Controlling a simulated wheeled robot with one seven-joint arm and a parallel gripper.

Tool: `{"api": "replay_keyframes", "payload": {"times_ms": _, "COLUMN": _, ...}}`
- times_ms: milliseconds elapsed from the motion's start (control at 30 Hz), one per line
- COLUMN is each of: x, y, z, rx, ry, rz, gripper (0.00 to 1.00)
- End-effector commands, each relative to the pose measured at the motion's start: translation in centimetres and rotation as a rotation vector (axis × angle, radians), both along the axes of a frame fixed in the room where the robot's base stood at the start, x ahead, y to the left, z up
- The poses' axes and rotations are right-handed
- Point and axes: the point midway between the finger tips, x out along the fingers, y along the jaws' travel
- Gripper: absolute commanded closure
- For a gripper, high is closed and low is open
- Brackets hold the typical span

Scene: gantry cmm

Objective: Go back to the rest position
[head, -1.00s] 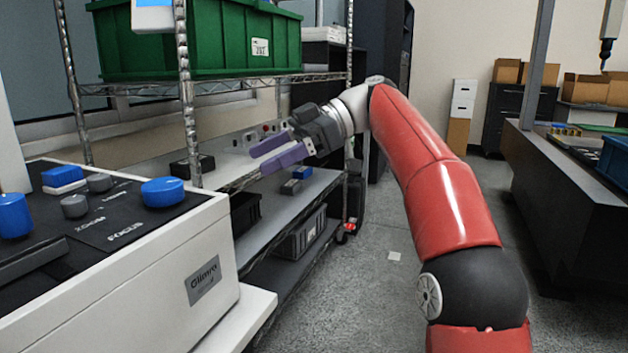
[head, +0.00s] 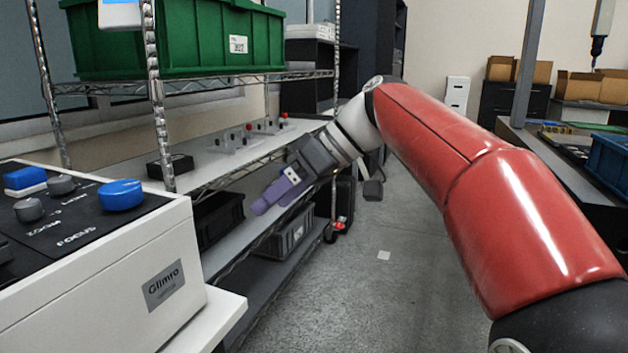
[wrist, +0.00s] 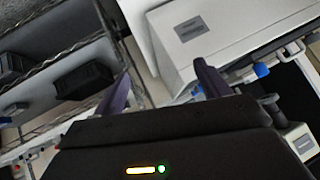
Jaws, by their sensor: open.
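My gripper (head: 277,192) has purple fingers and reaches out in front of the wire shelving in the head view. It points down and to the left. In the wrist view my gripper (wrist: 162,82) shows its two purple fingers wide apart with nothing between them. No object is held. My red arm runs from the lower right up to the wrist in the head view.
The wire rack (head: 215,180) at left holds a green bin (head: 175,38), dark bins (head: 285,235) and small parts. The white Glimro device (head: 140,275) stands at front left. Grey floor (head: 370,290) is open in the middle. A dark bench (head: 575,175) stands at right.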

Motion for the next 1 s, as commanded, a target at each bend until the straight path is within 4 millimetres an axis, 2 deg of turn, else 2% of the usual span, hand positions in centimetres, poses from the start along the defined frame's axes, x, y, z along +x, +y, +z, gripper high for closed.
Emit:
{"api": "replay_keyframes", "payload": {"times_ms": 167, "x": -4.6, "y": -4.9, "z": -5.1, "rx": -0.197, "ry": 0.084, "rz": -0.372, "gripper": 0.25}}
{"api": "replay_keyframes", "payload": {"times_ms": 400, "x": -12.2, "y": -13.6, "z": -14.1, "rx": -0.384, "ry": 0.108, "rz": -0.871, "gripper": 0.25}}
{"api": "replay_keyframes", "payload": {"times_ms": 500, "x": -15.1, "y": -16.6, "z": -17.7, "rx": -0.420, "ry": 0.091, "rz": -1.026, "gripper": 0.25}}
{"api": "replay_keyframes", "payload": {"times_ms": 600, "x": -17.2, "y": -18.6, "z": -20.4, "rx": -0.437, "ry": 0.071, "rz": -1.132, "gripper": 0.25}}
{"api": "replay_keyframes", "payload": {"times_ms": 733, "x": -18.7, "y": -20.0, "z": -22.5, "rx": -0.443, "ry": 0.055, "rz": -1.205, "gripper": 0.25}}
{"api": "replay_keyframes", "payload": {"times_ms": 1000, "x": -19.0, "y": -20.3, "z": -23.1, "rx": -0.445, "ry": 0.051, "rz": -1.225, "gripper": 0.25}}
